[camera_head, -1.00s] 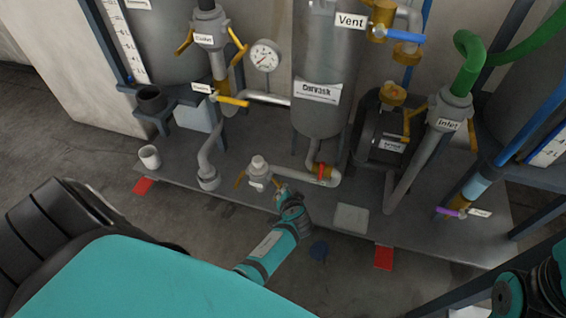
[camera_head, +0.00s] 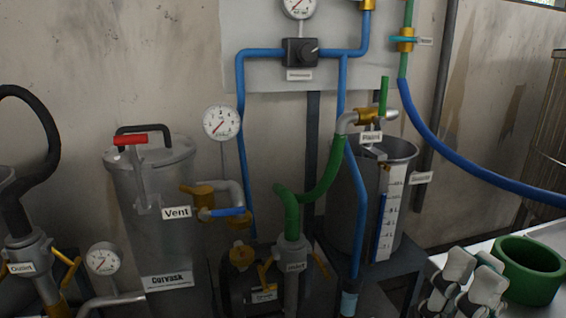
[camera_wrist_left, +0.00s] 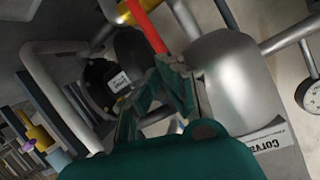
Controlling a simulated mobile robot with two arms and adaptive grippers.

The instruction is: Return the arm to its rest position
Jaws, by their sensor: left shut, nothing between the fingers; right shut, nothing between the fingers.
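My left arm is out of the head view. In the left wrist view my left gripper (camera_wrist_left: 172,78) is shut and empty, with its green fingers in front of the grey vessel labelled Corvask (camera_wrist_left: 235,85) and a red bar (camera_wrist_left: 147,25). I cannot tell whether it touches either. In the head view my right gripper (camera_head: 468,278) is at the lower right, shut and empty, left of a green ring-shaped container (camera_head: 528,270). The rest of the right arm is cut off by the frame's bottom edge.
The Corvask vessel (camera_head: 165,235) with a red-handled lid stands at left, beside the blue Vent valve handle (camera_head: 226,212). A green hose (camera_head: 318,185) runs toward a scaled tank (camera_head: 350,210). A pressure gauge (camera_head: 222,123) and blue pipes (camera_head: 240,120) are along the wall.

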